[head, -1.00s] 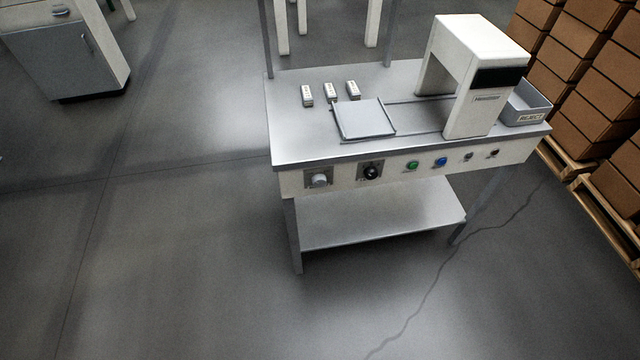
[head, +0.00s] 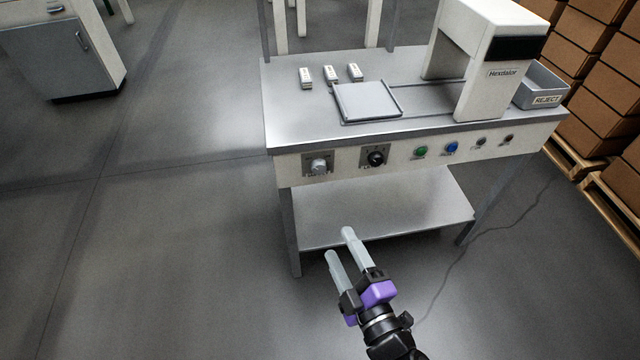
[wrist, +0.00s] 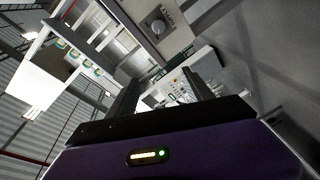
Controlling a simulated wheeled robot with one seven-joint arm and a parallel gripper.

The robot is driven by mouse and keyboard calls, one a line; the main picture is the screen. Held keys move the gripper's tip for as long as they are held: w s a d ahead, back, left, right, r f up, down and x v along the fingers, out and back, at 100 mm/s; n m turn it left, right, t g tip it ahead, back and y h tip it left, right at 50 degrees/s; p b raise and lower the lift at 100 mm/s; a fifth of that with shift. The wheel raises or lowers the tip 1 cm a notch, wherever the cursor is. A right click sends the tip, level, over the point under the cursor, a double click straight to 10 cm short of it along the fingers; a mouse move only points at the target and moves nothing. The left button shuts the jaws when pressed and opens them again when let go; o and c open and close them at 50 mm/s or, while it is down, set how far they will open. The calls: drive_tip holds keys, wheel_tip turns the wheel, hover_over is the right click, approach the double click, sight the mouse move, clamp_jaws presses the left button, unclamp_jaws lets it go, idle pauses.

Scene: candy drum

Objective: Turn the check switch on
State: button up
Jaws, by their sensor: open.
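The bench's front panel (head: 400,160) carries a grey knob (head: 319,166) at the left, a black dial (head: 376,157), a green button (head: 420,151), a blue button (head: 452,147) and two small dark controls (head: 481,142) at the right. The labels are too small to read, so I cannot tell which control is the check switch. My gripper (head: 339,244) is open and empty, in front of and below the panel's left part, touching no control.
On the bench top (head: 300,120) are several small white blocks (head: 331,74), a square tray (head: 367,101) and a white arch-shaped machine (head: 488,75). A grey REJECT bin (head: 541,88) stands at the right. A lower shelf (head: 380,210) lies behind my gripper. Stacked cartons (head: 600,85) stand at far right.

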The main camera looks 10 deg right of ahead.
sight(319, 170)
drive_tip(key=w+f+n+h+b, duration=0.1)
drive_tip(key=w+n, duration=0.5)
drive_tip(key=w, duration=0.2)
drive_tip(key=w+f+n+h+b, duration=0.2)
drive_tip(key=w+n, duration=0.3)
drive_tip(key=w, duration=0.3)
drive_tip(key=w+f+n+h+b, duration=0.1)
drive_tip(key=w+f+n+h, duration=0.1)
drive_tip(key=w+n, duration=0.4)
drive_tip(key=shift+w+f+n+t, duration=0.15)
drive_tip(key=shift+w+n+t, duration=0.2)
drive_tip(key=shift+w, duration=1.15)
clamp_jaws()
